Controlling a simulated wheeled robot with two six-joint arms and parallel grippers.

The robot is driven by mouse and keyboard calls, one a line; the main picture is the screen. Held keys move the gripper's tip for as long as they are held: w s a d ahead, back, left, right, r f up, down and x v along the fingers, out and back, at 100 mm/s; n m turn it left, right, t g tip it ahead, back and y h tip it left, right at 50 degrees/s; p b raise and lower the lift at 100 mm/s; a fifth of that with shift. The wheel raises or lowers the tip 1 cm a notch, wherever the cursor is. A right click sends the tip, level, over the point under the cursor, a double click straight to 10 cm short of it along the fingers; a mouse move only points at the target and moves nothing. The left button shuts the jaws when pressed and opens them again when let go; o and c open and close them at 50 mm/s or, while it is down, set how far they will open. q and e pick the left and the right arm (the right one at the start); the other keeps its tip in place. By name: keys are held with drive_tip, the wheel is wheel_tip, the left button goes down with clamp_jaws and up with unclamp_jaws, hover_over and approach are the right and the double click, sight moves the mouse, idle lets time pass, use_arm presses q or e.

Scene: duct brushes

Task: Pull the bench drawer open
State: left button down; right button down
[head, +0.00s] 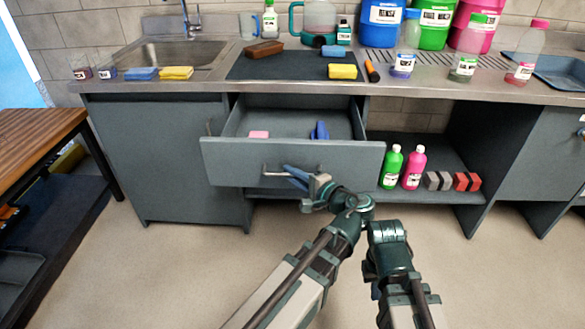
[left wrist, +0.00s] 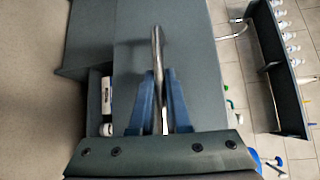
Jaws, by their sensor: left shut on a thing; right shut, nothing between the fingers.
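The bench drawer (head: 222,158) is a grey box under the worktop, and it stands pulled out with its inside showing. Its metal bar handle (head: 277,173) is on the front panel. My left gripper (head: 293,174) is at the handle, its blue fingers shut on the bar. In the left wrist view the handle (left wrist: 157,55) runs between the two blue fingers (left wrist: 160,100) in front of the grey panel. Inside the drawer lie a pink block (head: 259,134) and a blue item (head: 320,131). My right arm shows at lower right, but its fingers are not visible.
The worktop (head: 215,80) above carries a sink (head: 170,52), a dark mat (head: 275,68), sponges, bottles and buckets. Right of the drawer, a low shelf holds a green bottle (head: 392,167), a pink bottle (head: 414,168) and blocks. Floor in front is clear.

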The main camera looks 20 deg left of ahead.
use_arm(q)
drive_tip(key=shift+s+d, duration=0.1)
drive_tip(key=shift+s, duration=0.15)
use_arm(e)
drive_tip(key=shift+s, duration=0.1)
use_arm(q)
drive_tip(key=c, duration=0.9)
unclamp_jaws()
use_arm(e)
drive_tip(key=shift+d, duration=0.1)
